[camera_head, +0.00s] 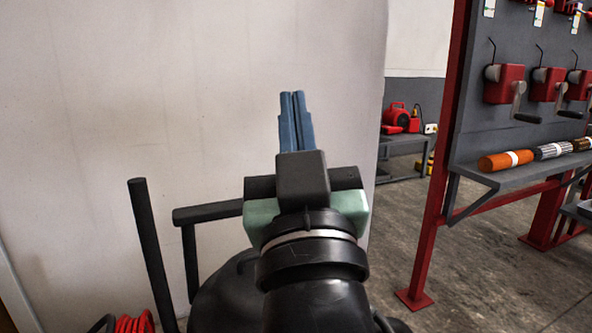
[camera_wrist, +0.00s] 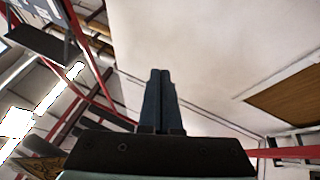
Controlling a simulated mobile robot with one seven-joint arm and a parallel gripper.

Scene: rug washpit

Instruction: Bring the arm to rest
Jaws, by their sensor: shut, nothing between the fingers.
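My gripper (camera_head: 293,97) points up and away in front of the pale wall in the head view. Its two blue fingers lie side by side, shut, with nothing between them. In the wrist view the same fingers (camera_wrist: 159,75) stand together in the middle of the picture. My arm reaches up from the bottom of the head view and hides part of the floor and wall foot.
A pale wall (camera_head: 120,90) stands behind the gripper. To the right, a red-framed rack (camera_head: 440,150) holds cranked red tools (camera_head: 505,85) and rolls (camera_head: 505,160) on a shelf. A red machine (camera_head: 396,115) sits on a far bench. Open floor (camera_head: 480,270) lies lower right.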

